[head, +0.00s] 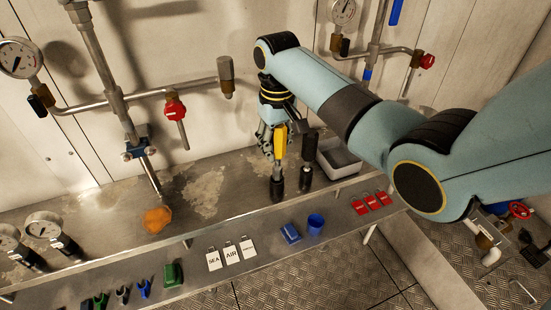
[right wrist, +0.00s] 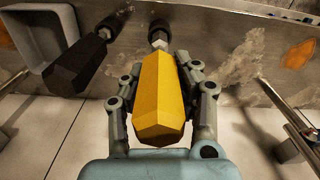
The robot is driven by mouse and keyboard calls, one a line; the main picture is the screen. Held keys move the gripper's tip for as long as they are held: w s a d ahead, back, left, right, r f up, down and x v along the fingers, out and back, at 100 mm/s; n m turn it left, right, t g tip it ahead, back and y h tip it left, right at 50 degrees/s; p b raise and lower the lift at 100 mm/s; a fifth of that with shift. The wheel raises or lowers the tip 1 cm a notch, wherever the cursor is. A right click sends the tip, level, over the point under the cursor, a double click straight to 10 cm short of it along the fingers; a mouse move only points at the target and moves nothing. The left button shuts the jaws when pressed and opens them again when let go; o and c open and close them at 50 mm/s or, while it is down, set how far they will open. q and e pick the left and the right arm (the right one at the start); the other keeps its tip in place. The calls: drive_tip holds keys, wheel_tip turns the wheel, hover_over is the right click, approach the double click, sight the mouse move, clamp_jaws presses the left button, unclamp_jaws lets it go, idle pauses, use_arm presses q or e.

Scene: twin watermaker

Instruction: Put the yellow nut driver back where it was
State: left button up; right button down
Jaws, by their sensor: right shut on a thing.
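The yellow nut driver (head: 281,141) is upright, handle up, over the grey bench. It also shows large in the right wrist view (right wrist: 160,98). My right gripper (head: 269,140) is shut around its handle, with a finger on each side. Below the handle is a dark lower part (head: 277,186); I cannot tell whether it is a stand or part of the tool, or whether the driver is seated. A black nut driver (head: 309,146) stands close to its right, with a similar dark lower part; in the right wrist view it is on the left (right wrist: 78,72). My left gripper is not in view.
A grey bin (head: 340,158) stands behind the black driver. Red-handled valves hang behind.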

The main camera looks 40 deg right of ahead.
wheel_tip(320, 180, down, 4)
drive_tip(key=shift+w+f, duration=0.1)
drive_tip(key=shift+w, duration=0.05)
drive_tip(key=c, duration=1)
unclamp_jaws()
wheel_tip(320, 180, up, 12)
drive_tip(key=shift+r, duration=0.1)
